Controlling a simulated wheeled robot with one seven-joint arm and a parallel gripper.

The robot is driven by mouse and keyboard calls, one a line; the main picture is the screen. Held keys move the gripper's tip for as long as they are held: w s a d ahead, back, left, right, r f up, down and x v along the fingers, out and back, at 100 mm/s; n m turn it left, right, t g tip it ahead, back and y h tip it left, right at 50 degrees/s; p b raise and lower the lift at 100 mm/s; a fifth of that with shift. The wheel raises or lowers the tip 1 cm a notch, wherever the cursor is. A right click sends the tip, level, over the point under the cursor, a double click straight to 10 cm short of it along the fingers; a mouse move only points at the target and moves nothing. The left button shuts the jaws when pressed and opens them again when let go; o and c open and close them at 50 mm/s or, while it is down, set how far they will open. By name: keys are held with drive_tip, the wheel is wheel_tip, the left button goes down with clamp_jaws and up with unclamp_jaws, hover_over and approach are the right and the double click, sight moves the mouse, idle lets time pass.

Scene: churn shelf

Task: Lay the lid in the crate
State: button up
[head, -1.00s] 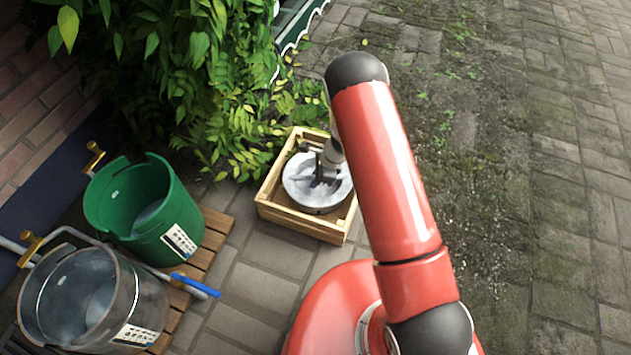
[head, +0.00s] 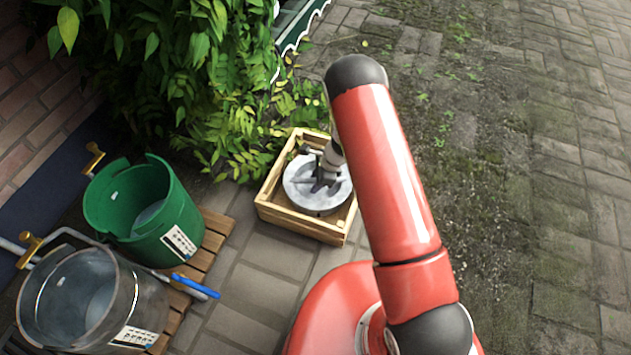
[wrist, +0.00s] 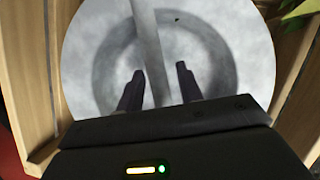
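The lid (head: 298,196) is a round, pale grey disc with a raised bar handle. It lies inside the wooden crate (head: 300,226) and looks about level. In the wrist view the lid (wrist: 215,35) fills the middle, with crate walls on both sides. My gripper (head: 323,180) is over the lid's middle. In the wrist view my gripper (wrist: 159,69) has its two fingers apart, one on each side of the bar handle (wrist: 147,35). A gap shows between the right finger and the bar. The lid's underside and the crate floor beneath it are hidden.
A green bucket (head: 120,205) and a clear bucket (head: 60,300) stand on a slatted wooden platform (head: 215,225) to the left. Leafy plants (head: 235,120) hang close behind the crate. Open paving (head: 560,200) lies to the right.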

drive_tip(key=p+v, duration=0.2)
drive_tip(key=v, duration=0.9)
drive_tip(key=shift+d+r, duration=0.15)
drive_tip(key=shift+r, duration=0.25)
drive_tip(key=s+d+r+n+t, duration=0.15)
drive_tip(key=s+r+n, duration=0.25)
drive_tip(key=r, duration=0.9)
drive_tip(key=s+d+r+n+t, duration=0.1)
drive_tip(key=s+d+r+n, duration=0.2)
drive_tip(key=r, duration=1)
drive_tip(key=s+d+r+n+t+h, duration=0.1)
drive_tip(key=s+r+n, duration=0.4)
drive_tip(key=s, duration=0.5)
drive_tip(key=s+d+r+n+t+h, duration=0.2)
drive_tip(key=s+d+r+n, duration=0.3)
drive_tip(key=s, duration=0.5)
drive_tip(key=shift+d+r+n+h, duration=0.3)
drive_tip(key=shift+d+r+h, duration=0.25)
drive_tip(key=shift+r+h, duration=0.35)
drive_tip(key=shift+r+p, duration=0.2)
drive_tip(key=shift+p, duration=0.1)
